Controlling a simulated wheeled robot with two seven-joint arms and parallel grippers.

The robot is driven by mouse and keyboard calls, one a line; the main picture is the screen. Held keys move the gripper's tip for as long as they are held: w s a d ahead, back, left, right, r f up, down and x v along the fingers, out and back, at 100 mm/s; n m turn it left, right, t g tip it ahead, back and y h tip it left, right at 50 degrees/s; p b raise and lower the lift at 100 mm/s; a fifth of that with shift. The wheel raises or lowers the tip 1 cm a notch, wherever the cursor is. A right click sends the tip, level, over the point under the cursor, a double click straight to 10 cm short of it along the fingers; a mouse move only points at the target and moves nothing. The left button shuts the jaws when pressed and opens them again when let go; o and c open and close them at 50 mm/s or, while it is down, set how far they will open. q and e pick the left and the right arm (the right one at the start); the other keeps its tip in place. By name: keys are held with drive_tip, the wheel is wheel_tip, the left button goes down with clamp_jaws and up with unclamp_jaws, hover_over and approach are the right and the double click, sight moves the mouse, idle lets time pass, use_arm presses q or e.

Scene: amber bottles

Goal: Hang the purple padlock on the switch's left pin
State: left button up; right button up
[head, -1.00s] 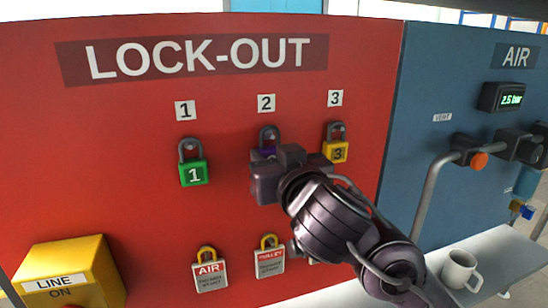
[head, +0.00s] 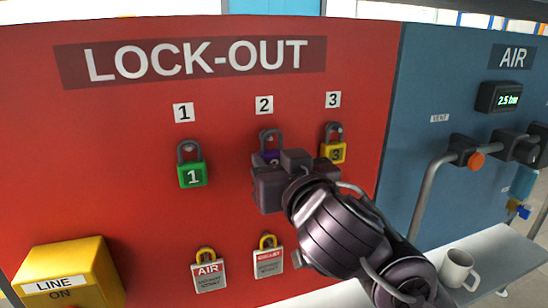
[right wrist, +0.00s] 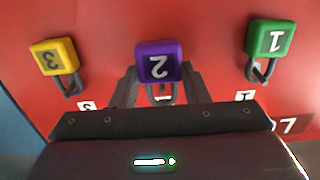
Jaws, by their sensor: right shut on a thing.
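The purple padlock (head: 268,158), numbered 2, is upright at the place marked 2 on the red lock-out board (head: 100,130), its grey shackle up. My right gripper (right wrist: 158,84) is shut on it; in the right wrist view the purple padlock (right wrist: 158,62) shows upside down between the two fingers. In the head view my right gripper (head: 280,185) covers much of the padlock's body. A yellow box (head: 65,265) labelled LINE ON is at the lower left; its front is cut off and no pin shows. My left gripper is not in view.
A green padlock (head: 193,172) hangs to the left and a yellow padlock (head: 330,152) close to the right of my gripper. A mug (head: 457,268) stands on the shelf at the right, near pipes (head: 428,195).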

sight(275, 161)
drive_tip(key=shift+v, duration=2.35)
drive_tip(key=shift+w+f, duration=0.1)
drive_tip(key=shift+f, duration=0.05)
